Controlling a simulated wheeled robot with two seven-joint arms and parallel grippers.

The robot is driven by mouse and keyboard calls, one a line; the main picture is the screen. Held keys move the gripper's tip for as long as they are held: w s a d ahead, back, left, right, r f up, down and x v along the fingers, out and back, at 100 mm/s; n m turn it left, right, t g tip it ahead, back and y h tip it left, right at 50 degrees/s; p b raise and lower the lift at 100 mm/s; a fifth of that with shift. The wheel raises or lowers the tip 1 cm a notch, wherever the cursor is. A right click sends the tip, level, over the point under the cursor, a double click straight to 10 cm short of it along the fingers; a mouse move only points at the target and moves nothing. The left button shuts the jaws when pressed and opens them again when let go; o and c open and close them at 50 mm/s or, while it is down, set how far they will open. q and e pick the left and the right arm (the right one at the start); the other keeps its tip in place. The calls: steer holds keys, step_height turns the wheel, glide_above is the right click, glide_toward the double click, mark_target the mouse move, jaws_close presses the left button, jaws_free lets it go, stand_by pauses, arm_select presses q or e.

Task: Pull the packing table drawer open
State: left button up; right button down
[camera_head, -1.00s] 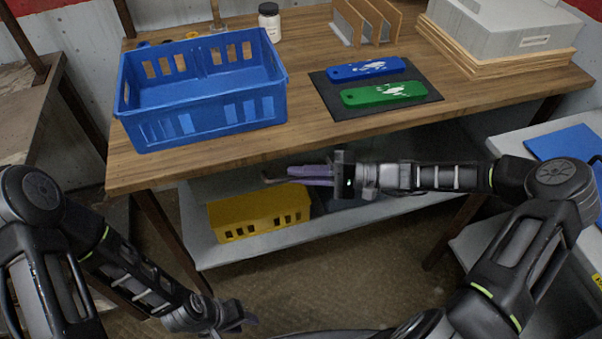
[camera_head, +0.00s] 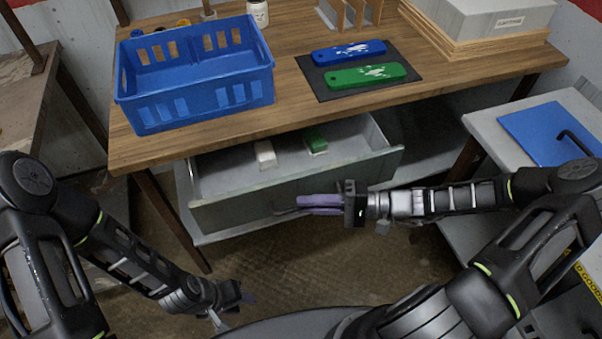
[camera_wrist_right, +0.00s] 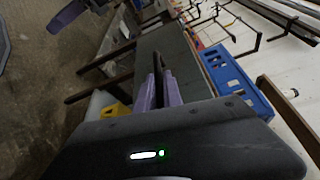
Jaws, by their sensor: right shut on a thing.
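The grey packing table drawer (camera_head: 235,214) stands pulled out under the wooden packing table (camera_head: 150,155). Inside it lie a white block (camera_head: 265,154) and a green block (camera_head: 315,140). My right gripper (camera_head: 302,205) is at the drawer's front, with its purple fingers shut on the dark drawer handle (camera_head: 285,212). In the right wrist view the purple fingers (camera_wrist_right: 158,92) close around the dark handle. My left gripper (camera_head: 232,305) hangs low over the floor, apart from the drawer; its fingers are too unclear to tell whether they are open.
A blue crate (camera_head: 195,100) stands on the table, with a blue piece (camera_head: 348,52) and a green piece (camera_head: 365,75) on a dark mat to its right. A side table with a blue board (camera_head: 545,130) stands at right. The floor before the drawer is clear.

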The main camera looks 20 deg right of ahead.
steer(key=s+p, duration=0.1)
steer(key=s, duration=0.7)
steer(key=shift+d+p, duration=0.3)
steer(key=shift+p, duration=0.1)
steer(key=c, duration=1.5)
jaws_free()
steer(key=shift+w, duration=0.1)
steer(key=v, duration=0.7)
steer(key=shift+d+r+b, duration=0.1)
steer(key=shift+d+b, duration=0.3)
